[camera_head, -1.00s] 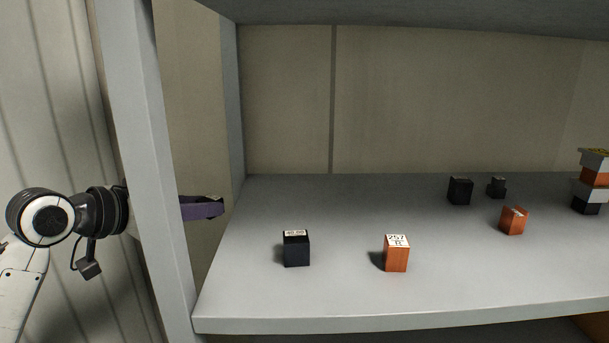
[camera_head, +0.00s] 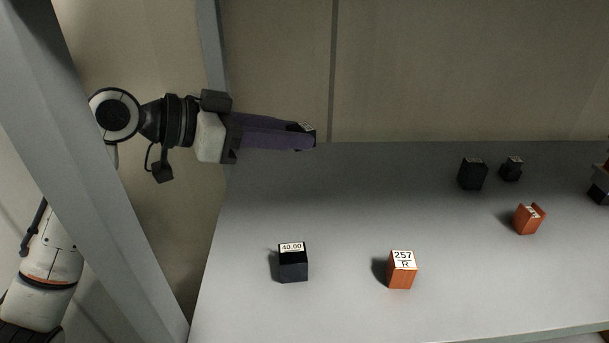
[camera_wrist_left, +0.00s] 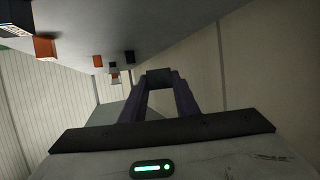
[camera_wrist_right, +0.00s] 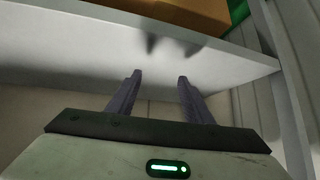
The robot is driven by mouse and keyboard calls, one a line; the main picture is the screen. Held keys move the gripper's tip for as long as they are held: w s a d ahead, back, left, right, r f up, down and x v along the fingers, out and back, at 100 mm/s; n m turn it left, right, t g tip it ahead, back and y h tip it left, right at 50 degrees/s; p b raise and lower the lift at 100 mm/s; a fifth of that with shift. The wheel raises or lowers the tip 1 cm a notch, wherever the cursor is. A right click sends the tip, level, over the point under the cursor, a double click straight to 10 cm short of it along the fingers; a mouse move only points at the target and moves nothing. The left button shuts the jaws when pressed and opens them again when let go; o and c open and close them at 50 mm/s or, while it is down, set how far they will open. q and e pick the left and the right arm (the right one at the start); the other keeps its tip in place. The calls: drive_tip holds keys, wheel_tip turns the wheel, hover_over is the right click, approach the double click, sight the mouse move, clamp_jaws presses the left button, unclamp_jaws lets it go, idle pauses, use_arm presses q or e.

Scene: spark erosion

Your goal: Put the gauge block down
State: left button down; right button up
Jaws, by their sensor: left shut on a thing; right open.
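My left gripper (camera_head: 302,138), with purple fingers, reaches in from the left over the back left part of the grey shelf (camera_head: 330,210). It is shut on a small dark gauge block (camera_head: 307,128) with a pale label on top, mostly hidden by the fingers in the head view. In the left wrist view the dark block (camera_wrist_left: 159,76) sits between the fingertips. I cannot tell its exact height above the shelf. My right gripper (camera_wrist_right: 160,76) is open and empty in the right wrist view, below a grey board; it is not in the head view.
A dark block labelled 40.00 (camera_head: 293,264) and an orange block labelled 257 (camera_head: 402,271) stand at the front. Two dark blocks (camera_head: 472,174) (camera_head: 511,169) and an orange one (camera_head: 528,219) stand right. A grey post (camera_head: 85,150) rises at left. Mid-shelf is clear.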

use_arm(q)
drive_tip(key=b, duration=0.1)
hover_over(294, 199)
drive_tip(key=shift+m+g, duration=0.3)
drive_tip(key=shift+g, duration=0.1)
wheel_tip(294, 199, down, 6)
drive_tip(key=shift+r, duration=0.1)
wheel_tip(294, 199, down, 4)
drive_tip(key=b, duration=0.3)
use_arm(e)
drive_tip(key=f, duration=0.2)
drive_tip(key=s+a+f, duration=0.1)
drive_tip(key=f, duration=0.1)
use_arm(q)
drive_tip(key=c, duration=1.4)
unclamp_jaws()
drive_tip(key=shift+o, duration=0.2)
